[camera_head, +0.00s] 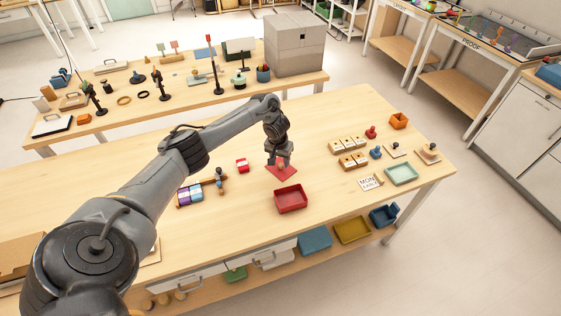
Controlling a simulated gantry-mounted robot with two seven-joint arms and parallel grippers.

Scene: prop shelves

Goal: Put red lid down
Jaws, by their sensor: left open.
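The red lid (283,174) is a flat red square. It appears to lie on the wooden table, just behind the open red box (291,200). My left gripper (278,161) points down over the lid, with its fingertips at the lid's middle. It is open. A small reddish part shows between the fingers, and I cannot tell whether they touch it. The fingers hide part of the lid. My right gripper is not in view.
A small red-and-white block (242,165) lies left of the lid. Farther left is a purple-and-white block set (189,195). Stamps, wooden blocks (347,145) and a mint tray (401,175) stand on the right. The table between lid and tray is mostly clear.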

